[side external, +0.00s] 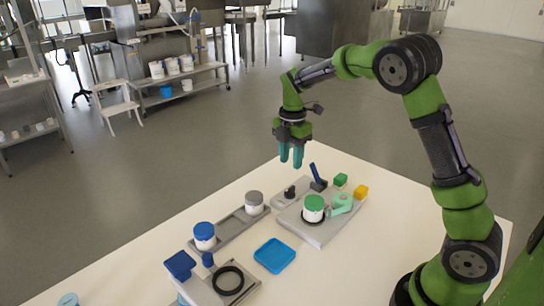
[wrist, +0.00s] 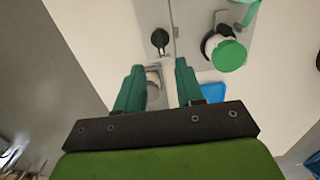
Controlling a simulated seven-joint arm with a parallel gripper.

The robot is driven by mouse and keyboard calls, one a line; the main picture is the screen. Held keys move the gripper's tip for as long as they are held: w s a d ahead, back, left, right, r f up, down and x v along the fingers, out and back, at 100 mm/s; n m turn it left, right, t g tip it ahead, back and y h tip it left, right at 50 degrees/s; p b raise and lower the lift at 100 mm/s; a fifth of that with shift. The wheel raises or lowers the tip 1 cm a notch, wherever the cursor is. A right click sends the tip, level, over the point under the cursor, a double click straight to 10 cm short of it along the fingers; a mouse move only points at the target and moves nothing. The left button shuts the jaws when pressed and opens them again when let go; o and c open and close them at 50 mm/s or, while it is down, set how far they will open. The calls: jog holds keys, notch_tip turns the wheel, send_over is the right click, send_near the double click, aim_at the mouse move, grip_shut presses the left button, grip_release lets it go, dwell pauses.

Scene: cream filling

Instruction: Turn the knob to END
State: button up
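A small black knob (side external: 290,193) stands on the grey base plate (side external: 284,204) at the far side of the table. The knob also shows in the wrist view (wrist: 160,39), beyond the fingertips and near the top edge. An END mark cannot be made out. My gripper (side external: 291,160) hangs above the knob with its teal fingers pointing down. Its fingers are apart and nothing is held between them in the wrist view (wrist: 156,67). It does not touch the knob.
A green-lidded jar (side external: 314,203), a mint fitting (side external: 341,204) and a blue lever (side external: 317,176) stand close to the knob. Green (side external: 340,180) and yellow (side external: 361,191) blocks lie behind. A grey-lidded jar (side external: 254,201) and blue-lidded jar (side external: 204,235) stand left. A blue tray (side external: 274,256) lies in front.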

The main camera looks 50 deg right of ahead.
aim_at(290, 188)
notch_tip(290, 188, down, 10)
jog(key=shift+r, duration=0.2)
jog(key=shift+c, duration=0.3)
grip_shut()
